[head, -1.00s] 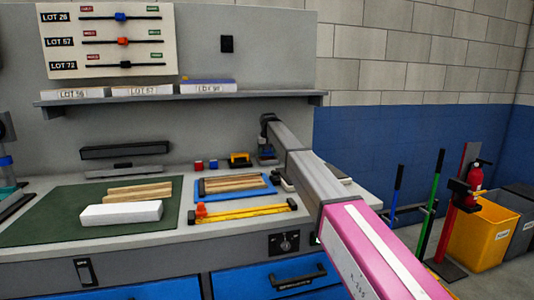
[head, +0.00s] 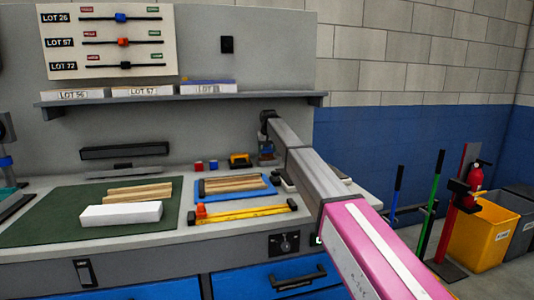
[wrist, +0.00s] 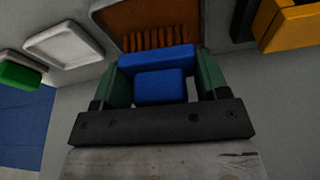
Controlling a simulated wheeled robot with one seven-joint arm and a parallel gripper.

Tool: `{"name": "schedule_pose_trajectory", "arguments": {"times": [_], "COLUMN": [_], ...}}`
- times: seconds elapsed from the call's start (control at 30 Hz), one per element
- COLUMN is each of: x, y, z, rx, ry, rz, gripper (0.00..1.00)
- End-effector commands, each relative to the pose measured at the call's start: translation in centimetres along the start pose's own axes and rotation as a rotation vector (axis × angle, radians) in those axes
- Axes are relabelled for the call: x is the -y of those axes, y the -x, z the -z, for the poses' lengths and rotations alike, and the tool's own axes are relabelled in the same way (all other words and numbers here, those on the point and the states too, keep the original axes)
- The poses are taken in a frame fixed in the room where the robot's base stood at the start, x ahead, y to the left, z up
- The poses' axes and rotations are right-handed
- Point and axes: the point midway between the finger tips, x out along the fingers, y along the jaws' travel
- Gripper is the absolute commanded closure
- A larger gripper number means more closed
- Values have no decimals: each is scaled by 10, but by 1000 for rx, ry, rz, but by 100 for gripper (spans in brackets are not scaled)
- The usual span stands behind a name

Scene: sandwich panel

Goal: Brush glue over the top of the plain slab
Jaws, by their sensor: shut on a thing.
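The plain slab (head: 121,213) is a white block lying flat on the green mat (head: 50,222) at the left of the bench in the head view; its top looks bare. My gripper (head: 267,154) is at the back of the bench, well to the right of the slab and apart from it. In the wrist view my gripper (wrist: 157,78) has its green fingers shut on a blue block-like handle (wrist: 158,87). Orange-brown bristle-like strips show just beyond it, against a brown surface (wrist: 165,16); I cannot tell whether they belong to the held thing.
Striped wooden pieces (head: 138,191) lie behind the slab. A blue tray (head: 209,197) holds more wooden strips, with a yellow bar tool (head: 245,213) in front. Small red and blue blocks (head: 206,166) stand behind. A shelf (head: 180,99) overhangs the back of the bench.

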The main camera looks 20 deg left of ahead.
Motion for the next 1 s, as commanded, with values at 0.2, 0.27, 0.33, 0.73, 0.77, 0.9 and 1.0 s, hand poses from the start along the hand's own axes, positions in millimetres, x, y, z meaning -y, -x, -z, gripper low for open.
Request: {"name": "schedule_pose_trajectory", "arguments": {"times": [0.2,0.27,0.33,0.73,0.77,0.9,1.0], "x": [0,0,0,0,0,0,0], "y": [16,20,25,49,49,50,49], "z": [5,6,7,14,14,14,14], "rx": [-2,-2,-2,-2,-2,-1,-1], "ry": [0,0,0,0,0,0,0], "rz": [0,0,0,0,0,0,0], "gripper": [51,51,51,51,51,51,51]}}
